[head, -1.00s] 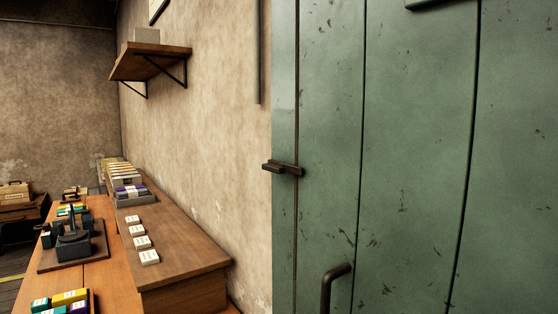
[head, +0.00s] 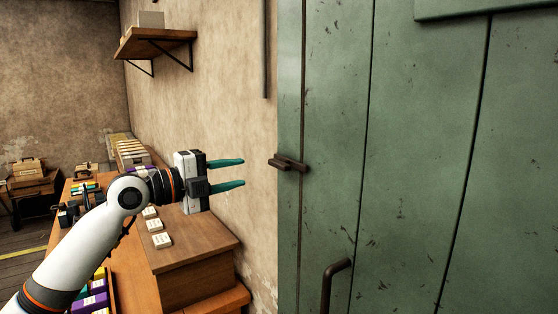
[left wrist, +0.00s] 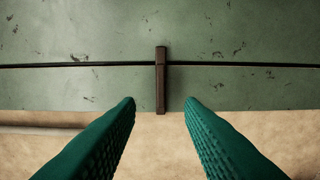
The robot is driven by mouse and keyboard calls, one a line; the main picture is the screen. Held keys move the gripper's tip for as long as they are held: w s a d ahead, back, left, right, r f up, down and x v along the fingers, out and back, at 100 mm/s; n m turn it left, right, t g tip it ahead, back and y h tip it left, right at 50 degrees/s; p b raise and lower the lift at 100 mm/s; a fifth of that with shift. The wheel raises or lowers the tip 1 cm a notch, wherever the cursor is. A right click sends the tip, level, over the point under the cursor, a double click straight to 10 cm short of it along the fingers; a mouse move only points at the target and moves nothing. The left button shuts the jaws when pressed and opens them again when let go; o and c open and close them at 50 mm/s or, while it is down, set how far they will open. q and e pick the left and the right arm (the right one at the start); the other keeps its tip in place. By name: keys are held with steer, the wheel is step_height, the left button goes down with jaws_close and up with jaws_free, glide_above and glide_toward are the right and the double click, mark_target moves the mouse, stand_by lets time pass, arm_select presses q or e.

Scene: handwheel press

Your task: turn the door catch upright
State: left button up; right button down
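The door catch (head: 289,164) is a small dark brown bar lying level across the gap at the left edge of the green door (head: 420,170). In the left wrist view the catch (left wrist: 161,80) crosses the dark door gap, between and ahead of the two green fingertips. My left gripper (head: 243,172) is open and empty, to the left of the catch and apart from it in the head view, its fingers one above the other and pointing towards it. My right gripper is not in view.
A dark door handle (head: 330,285) sticks out below the catch. A wooden workbench (head: 195,285) with several small boxes stands at the left along the wall. A shelf (head: 155,42) hangs above it. The space between gripper and catch is clear.

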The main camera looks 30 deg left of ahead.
mark_target(275, 166)
arm_select(q)
steer(key=p+x, duration=0.7)
steer(key=x, duration=0.4)
steer(key=shift+a+r+p, duration=0.1)
steer(key=shift+r+p, duration=0.1)
steer(key=shift+p, duration=0.1)
steer(key=shift+w+d+f, duration=0.15)
steer(key=shift+w+d, duration=0.1)
steer(key=shift+w, duration=0.2)
steer(key=shift+f, duration=0.1)
jaws_close()
